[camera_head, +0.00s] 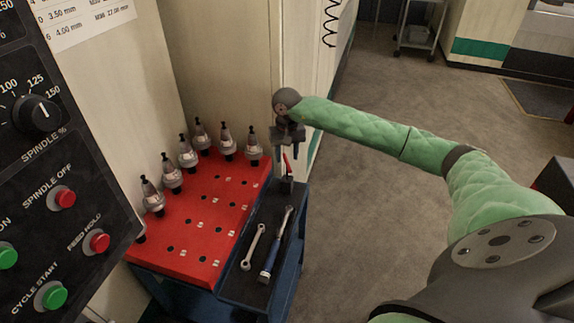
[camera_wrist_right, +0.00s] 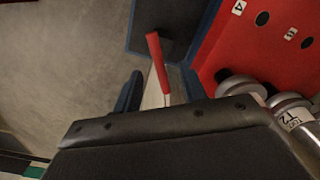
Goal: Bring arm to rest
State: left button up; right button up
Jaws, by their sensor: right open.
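My right gripper (camera_head: 288,150) hangs at the far end of the dark tool tray (camera_head: 238,283), its fingers pointing down. It is open, and the right wrist view shows its two blue fingers (camera_wrist_right: 160,88) apart. A red-handled tool (camera_head: 286,163) is below it at the tray's far end. In the right wrist view the red handle (camera_wrist_right: 157,60) appears between the fingers, touching neither; its depth is hard to tell. My right arm reaches in from the right, stretched across the floor area. My left gripper is not in view.
A red rack (camera_head: 190,240) with several tool holders (camera_head: 188,155) stands left of the tray. A wrench (camera_head: 253,247) and a blue-handled tool (camera_head: 277,245) lie in the tray. A control panel (camera_head: 60,190) fills the left. The floor (camera_head: 350,230) to the right is clear.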

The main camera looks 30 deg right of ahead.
jog(key=shift+r, duration=1.25)
jog(key=shift+r, duration=0.1)
